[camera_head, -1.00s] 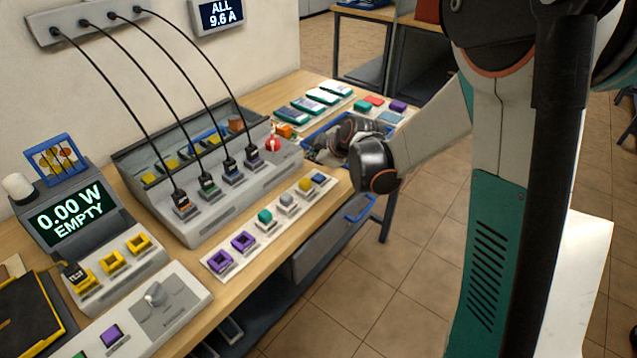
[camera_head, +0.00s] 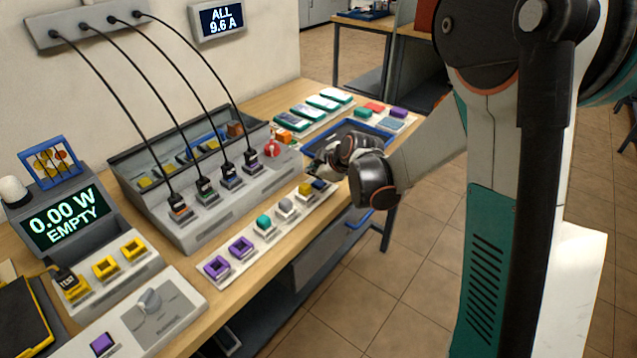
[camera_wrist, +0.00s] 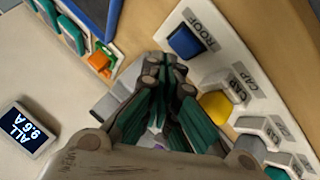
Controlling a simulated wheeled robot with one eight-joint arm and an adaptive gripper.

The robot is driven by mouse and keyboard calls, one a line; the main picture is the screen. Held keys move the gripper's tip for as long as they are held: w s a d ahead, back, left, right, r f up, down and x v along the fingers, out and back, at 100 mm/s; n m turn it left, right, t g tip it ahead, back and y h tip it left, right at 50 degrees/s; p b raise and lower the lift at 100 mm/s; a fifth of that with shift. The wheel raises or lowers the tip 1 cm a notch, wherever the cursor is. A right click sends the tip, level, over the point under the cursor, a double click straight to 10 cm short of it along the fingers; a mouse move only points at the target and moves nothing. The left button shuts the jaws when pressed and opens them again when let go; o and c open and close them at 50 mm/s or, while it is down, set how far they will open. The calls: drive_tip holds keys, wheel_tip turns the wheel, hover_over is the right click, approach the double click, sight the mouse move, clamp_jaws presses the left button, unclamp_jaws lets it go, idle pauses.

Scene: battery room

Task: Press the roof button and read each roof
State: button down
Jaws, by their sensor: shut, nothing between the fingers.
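The blue button labelled ROOF (camera_wrist: 187,42) sits at the end of a white button strip in the wrist view. In the head view the blue button (camera_head: 319,185) is at the strip's far end, beside my gripper. My gripper (camera_wrist: 167,72) is shut and empty, with its fingers beside the ROOF button; contact cannot be told. In the head view my gripper (camera_head: 322,163) is partly hidden by my wrist. A wall display (camera_head: 222,17) reads ALL 9.6 A, and it also shows in the wrist view (camera_wrist: 22,131). A bench display (camera_head: 66,218) reads 0.00 W EMPTY.
A yellow button (camera_wrist: 215,107) labelled CAP lies beside the ROOF button. A grey console (camera_head: 205,216) with several cabled plugs stands behind the strip. A blue tray (camera_head: 372,132) and several flat green-and-white panels (camera_head: 313,110) lie beyond my gripper.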

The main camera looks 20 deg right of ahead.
sight(316, 184)
drive_tip(key=shift+f, duration=0.1)
idle(0.7)
drive_tip(key=shift+f+b, duration=0.35)
drive_tip(key=shift+b, duration=0.05)
drive_tip(key=shift+f+b, duration=0.3)
drive_tip(key=shift+f, duration=0.05)
idle(0.6)
drive_tip(key=shift+r, duration=0.1)
drive_tip(key=shift+r+p, duration=0.55)
drive_tip(key=shift+r, duration=0.15)
drive_tip(key=shift+r+p, duration=1.75)
drive_tip(key=shift+r, duration=0.75)
